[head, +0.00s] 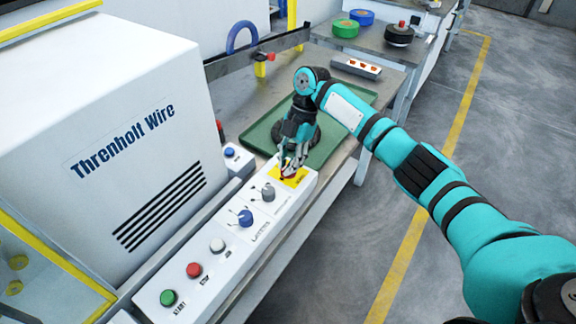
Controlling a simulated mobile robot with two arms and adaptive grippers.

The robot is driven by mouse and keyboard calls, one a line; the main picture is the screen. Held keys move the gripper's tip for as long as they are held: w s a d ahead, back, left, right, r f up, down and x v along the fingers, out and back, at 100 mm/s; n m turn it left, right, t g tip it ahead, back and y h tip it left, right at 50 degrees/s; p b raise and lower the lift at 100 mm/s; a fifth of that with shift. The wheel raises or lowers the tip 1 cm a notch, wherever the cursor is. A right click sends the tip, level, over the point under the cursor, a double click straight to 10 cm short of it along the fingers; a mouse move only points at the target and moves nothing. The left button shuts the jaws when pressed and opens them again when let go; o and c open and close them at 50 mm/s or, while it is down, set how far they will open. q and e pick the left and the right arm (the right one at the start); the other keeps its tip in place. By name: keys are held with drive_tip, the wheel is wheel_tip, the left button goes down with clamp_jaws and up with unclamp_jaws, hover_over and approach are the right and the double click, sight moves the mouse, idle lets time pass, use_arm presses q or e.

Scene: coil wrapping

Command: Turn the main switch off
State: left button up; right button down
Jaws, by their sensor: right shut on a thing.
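My left gripper is not in view.
The panel also carries a grey knob (268,192), a blue knob (245,217), and white, red (194,270) and green (168,297) buttons. A green tray (345,138) lies behind my gripper. The white "Threnholt Wire" machine (110,120) stands left.

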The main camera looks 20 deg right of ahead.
drive_tip(key=shift+n, duration=0.6)
drive_tip(key=shift+b, duration=0.3)
drive_tip(key=c, duration=1.3)
unclamp_jaws()
drive_tip(key=shift+c, duration=0.2)
drive_tip(key=v, duration=1.2)
drive_tip(key=shift+w+a, duration=0.25)
drive_tip(key=shift+a, duration=0.05)
